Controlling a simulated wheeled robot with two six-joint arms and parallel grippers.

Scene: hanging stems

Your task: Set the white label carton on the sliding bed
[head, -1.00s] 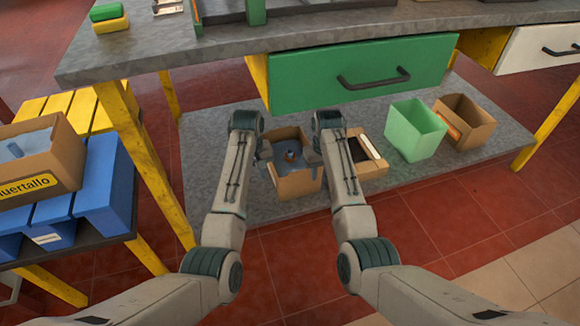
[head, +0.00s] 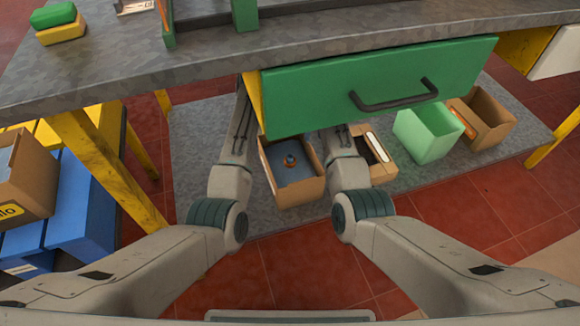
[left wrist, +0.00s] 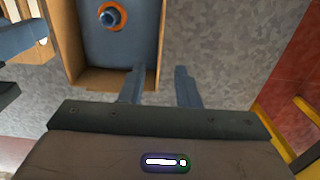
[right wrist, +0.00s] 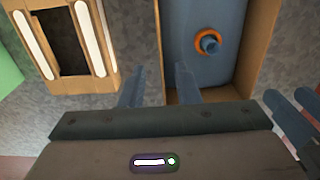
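An open brown carton (head: 299,189) stands on the grey slab under the bench, with a blue piece with an orange ring inside. No white label shows on its visible sides, so I cannot tell if it is the white label carton. My left gripper (left wrist: 160,87) is open, its fingers appearing either side of the line of one carton wall. My right gripper (right wrist: 158,88) is open and empty near the opposite wall. Both grippers are hidden in the head view, where my arms reach under the drawer. I cannot identify the sliding bed with certainty.
A green drawer (head: 375,95) overhangs the carton. To its right stand a white-striped box (head: 384,172), a green bin (head: 428,138) and another carton (head: 492,115). A yellow-label carton (head: 36,190) sits on blue slats (head: 90,205) at left. A yellow leg (head: 105,170) stands nearby.

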